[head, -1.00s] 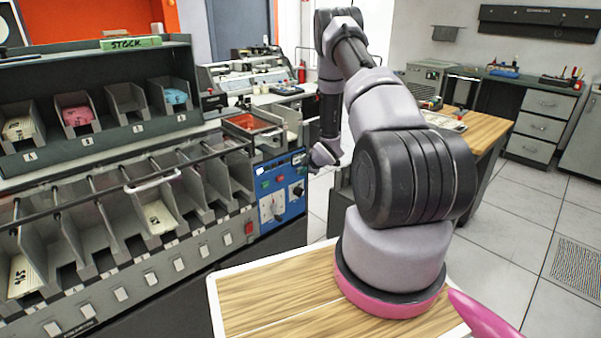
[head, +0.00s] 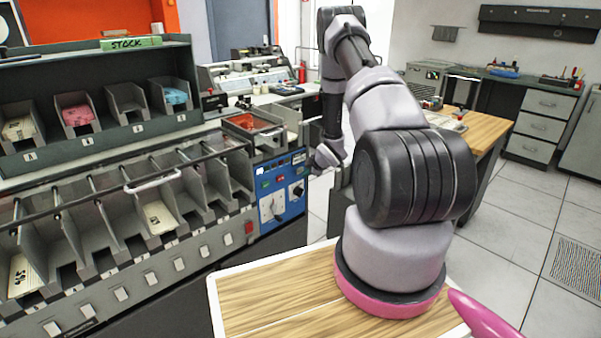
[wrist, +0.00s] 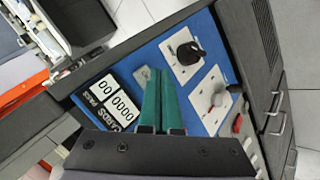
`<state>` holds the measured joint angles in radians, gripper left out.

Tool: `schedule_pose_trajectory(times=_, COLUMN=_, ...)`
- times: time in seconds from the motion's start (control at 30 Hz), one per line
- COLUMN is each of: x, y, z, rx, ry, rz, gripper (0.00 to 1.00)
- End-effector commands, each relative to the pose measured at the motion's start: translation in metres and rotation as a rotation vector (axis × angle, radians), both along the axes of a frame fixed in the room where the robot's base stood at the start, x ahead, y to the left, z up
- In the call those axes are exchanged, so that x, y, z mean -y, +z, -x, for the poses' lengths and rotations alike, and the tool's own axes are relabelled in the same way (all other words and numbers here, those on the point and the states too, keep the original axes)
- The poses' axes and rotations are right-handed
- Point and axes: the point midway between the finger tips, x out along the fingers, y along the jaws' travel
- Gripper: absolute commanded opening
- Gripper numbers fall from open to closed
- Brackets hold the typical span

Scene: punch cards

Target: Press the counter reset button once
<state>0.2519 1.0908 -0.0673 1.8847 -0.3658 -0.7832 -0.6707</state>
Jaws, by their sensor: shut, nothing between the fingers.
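The blue control panel (wrist: 198,84) lies below my gripper (wrist: 162,72) in the wrist view; it also shows at the machine's right end in the head view (head: 294,211). My green fingers are shut and empty, pointing over the panel. Two white counters, CARDS (wrist: 122,106) and PASS (wrist: 104,87), sit left of the fingers. A small pale piece (wrist: 143,76) shows beside the fingers, partly hidden; I cannot tell whether it is the reset button. Contact between fingertips and panel cannot be told.
Right of the fingers are a black knob (wrist: 191,52) and a pale lever switch (wrist: 217,98) on white plates. A red button (wrist: 237,123) is farther right. An orange-lined tray (head: 252,124) stands above the panel. Open floor lies right of the machine.

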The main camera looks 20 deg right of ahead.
Motion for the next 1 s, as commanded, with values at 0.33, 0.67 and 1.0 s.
schedule_pose_trajectory(times=0.33, x=0.007, y=0.0, z=0.019, rx=-0.001, ry=-0.001, rz=0.0, gripper=0.0)
schedule_pose_trajectory(times=0.67, x=0.016, y=0.0, z=0.045, rx=-0.001, ry=0.0, rz=0.0, gripper=0.0)
schedule_pose_trajectory(times=1.0, x=0.017, y=0.0, z=0.047, rx=-0.001, ry=0.0, rz=0.0, gripper=0.0)
